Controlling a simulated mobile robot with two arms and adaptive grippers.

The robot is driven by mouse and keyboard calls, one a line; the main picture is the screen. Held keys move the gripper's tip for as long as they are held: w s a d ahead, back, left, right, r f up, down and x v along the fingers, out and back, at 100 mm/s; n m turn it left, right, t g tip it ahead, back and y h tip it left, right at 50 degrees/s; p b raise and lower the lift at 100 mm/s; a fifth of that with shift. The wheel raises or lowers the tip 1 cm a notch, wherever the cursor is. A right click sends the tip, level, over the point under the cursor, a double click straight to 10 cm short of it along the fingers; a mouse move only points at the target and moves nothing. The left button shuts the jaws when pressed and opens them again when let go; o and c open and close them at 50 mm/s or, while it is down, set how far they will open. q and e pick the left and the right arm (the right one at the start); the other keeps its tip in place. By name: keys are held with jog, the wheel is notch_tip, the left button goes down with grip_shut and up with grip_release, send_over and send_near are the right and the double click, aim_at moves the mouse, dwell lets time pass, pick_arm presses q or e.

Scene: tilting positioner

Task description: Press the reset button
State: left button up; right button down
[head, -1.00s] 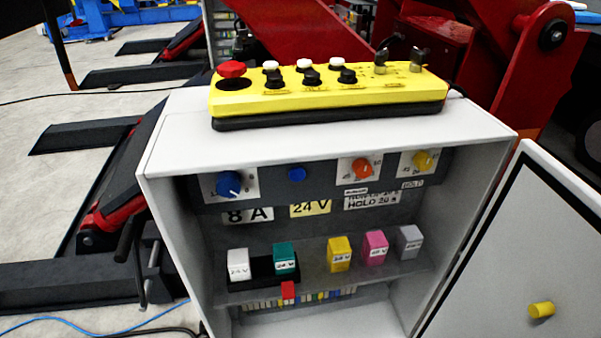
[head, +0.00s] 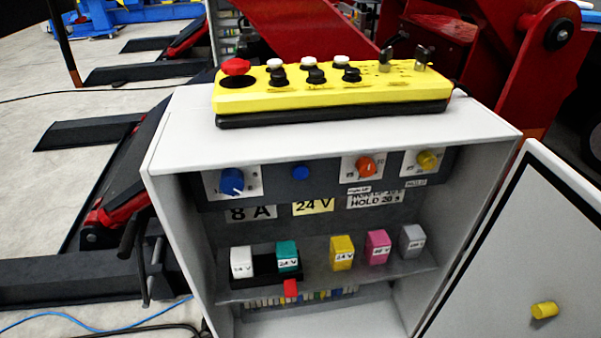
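An open grey cabinet (head: 340,137) stands in the middle of the head view. On its upper inner panel is a small round blue button (head: 300,172), between a blue dial knob (head: 232,181) and an orange dial knob (head: 365,167). A yellow dial knob (head: 427,160) is at the right of that row. No readable label names a reset button. A yellow control box (head: 330,95) lies on the cabinet top, with a red mushroom button (head: 236,66), several black and white buttons and two key switches. Neither gripper is in view.
The cabinet door (head: 530,240) stands open at the right, with a yellow knob (head: 544,310). Coloured plug-in blocks stand on the inner shelf, such as a white one (head: 241,262) and a pink one (head: 377,246). Red machinery (head: 320,40) is behind. Floor is open at left.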

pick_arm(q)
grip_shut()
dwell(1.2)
